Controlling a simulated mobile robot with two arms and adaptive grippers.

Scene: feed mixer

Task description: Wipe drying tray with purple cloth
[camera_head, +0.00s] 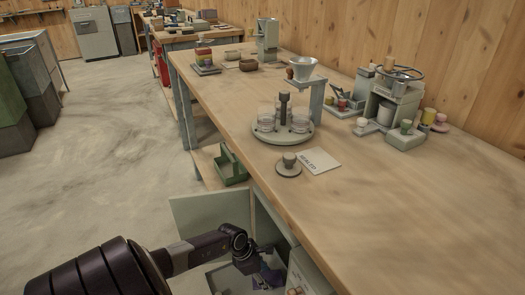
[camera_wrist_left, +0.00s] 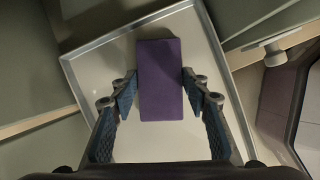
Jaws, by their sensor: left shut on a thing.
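The purple cloth (camera_wrist_left: 160,85) is a flat rectangular pad in the left wrist view. It sits between the two fingertips of my left gripper (camera_wrist_left: 160,92), which is shut on it. The drying tray (camera_wrist_left: 103,72) is a pale shallow tray with a raised grey rim, and the cloth is over its inside. I cannot tell if the cloth touches the tray floor. In the head view my left gripper (camera_head: 258,268) reaches low into the opened space below the bench front, with a bit of purple at its tip. My right gripper is in neither view.
A pale open door (camera_head: 205,213) stands beside my left arm. The wooden bench top (camera_head: 400,210) lies above and to the right. It carries a round stand with glass jars (camera_head: 283,130), a small weight-like knob (camera_head: 288,165) and a card (camera_head: 318,161). A green caddy (camera_head: 231,168) is on the lower shelf.

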